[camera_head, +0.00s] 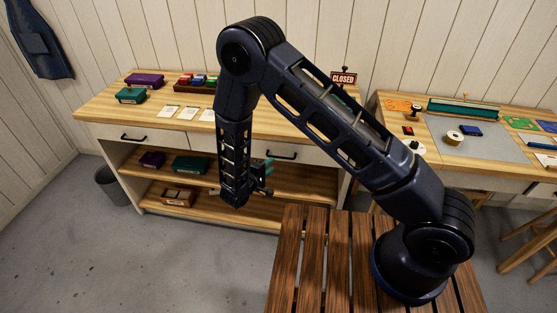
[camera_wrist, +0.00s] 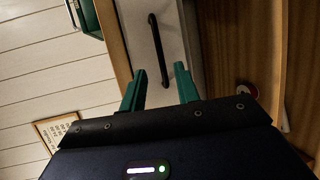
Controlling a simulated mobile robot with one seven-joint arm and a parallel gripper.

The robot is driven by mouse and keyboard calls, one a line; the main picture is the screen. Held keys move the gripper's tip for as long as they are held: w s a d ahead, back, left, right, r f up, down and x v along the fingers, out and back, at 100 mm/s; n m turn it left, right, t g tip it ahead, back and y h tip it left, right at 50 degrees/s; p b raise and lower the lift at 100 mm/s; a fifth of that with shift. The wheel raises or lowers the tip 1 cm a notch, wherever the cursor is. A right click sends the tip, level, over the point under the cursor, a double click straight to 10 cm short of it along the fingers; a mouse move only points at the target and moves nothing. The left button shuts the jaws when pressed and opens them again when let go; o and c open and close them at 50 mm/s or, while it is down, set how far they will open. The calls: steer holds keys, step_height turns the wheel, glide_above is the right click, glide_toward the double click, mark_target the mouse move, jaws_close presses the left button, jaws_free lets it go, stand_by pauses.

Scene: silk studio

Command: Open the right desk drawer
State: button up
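The right desk drawer (camera_head: 318,156) has a white front and looks shut. Its black bar handle (camera_head: 281,156) shows just right of my forearm in the head view. In the wrist view the drawer front (camera_wrist: 138,38) is turned on its side, and the handle (camera_wrist: 157,45) runs lengthwise, its near end in the gap between my fingers. My gripper (camera_head: 268,170) is close to this drawer, in front of it. Its green fingers stand apart with nothing held in the wrist view (camera_wrist: 160,70). I cannot tell how far the fingertips are from the handle.
The left drawer with its handle (camera_head: 134,138) looks shut. Boxes and cards lie on the desk top (camera_head: 105,105), and more boxes stand on the shelves below. A slatted wooden table (camera_head: 310,270) is under my arm. A second desk (camera_head: 475,160) stands at right.

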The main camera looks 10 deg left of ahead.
steer(key=x, duration=0.7)
steer(key=shift+w, duration=0.15)
jaws_close()
